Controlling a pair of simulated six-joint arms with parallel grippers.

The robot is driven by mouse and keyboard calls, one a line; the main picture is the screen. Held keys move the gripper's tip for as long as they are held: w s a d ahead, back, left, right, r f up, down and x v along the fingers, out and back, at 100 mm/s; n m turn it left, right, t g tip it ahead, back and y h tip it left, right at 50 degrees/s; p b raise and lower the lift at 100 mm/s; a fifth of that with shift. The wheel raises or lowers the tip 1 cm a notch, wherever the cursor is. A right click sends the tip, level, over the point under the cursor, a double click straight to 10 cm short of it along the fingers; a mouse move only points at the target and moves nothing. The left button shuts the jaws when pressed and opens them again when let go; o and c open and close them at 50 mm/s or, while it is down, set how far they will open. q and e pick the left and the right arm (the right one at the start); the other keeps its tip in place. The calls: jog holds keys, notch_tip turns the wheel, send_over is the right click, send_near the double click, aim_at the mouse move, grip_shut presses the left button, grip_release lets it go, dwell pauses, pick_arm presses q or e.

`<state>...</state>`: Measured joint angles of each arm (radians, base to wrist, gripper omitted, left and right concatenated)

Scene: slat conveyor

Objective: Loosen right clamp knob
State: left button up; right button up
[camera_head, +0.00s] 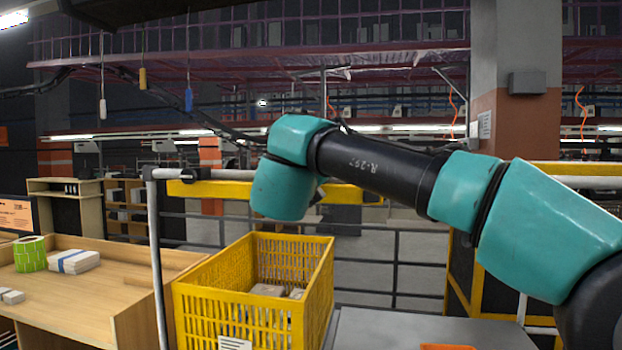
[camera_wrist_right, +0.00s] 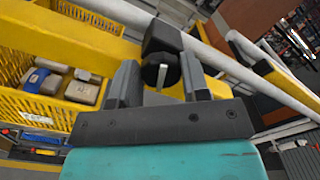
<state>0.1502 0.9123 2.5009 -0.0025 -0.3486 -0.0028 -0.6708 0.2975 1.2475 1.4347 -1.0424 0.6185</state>
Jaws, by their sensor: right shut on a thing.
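The right clamp knob (camera_wrist_right: 162,72) is a round black knob with a light bar across its face, below a dark block on the yellow rail (camera_wrist_right: 90,48). My right gripper (camera_wrist_right: 159,78) has its two grey fingers on either side of the knob and is shut on it. In the head view my right arm reaches in from the right, and its teal wrist hides the gripper and this knob. A black clamp (camera_head: 192,174) shows at the left end of the yellow rail. My left gripper is not in view.
A yellow crate (camera_head: 240,322) with several packages stands below the rail. A wooden desk (camera_head: 75,305) with a green roll (camera_head: 30,254) is at the left. A grey tube (camera_head: 158,260) stands between desk and crate. A grey surface (camera_head: 420,331) lies right of the crate.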

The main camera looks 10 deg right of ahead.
jog(key=n, duration=1.4)
jog(key=shift+f, duration=0.25)
jog(key=o, duration=0.9)
jog(key=shift+a, duration=0.1)
jog(key=v, duration=1.7)
jog(key=shift+s, duration=0.15)
jog(key=shift+f, duration=0.1)
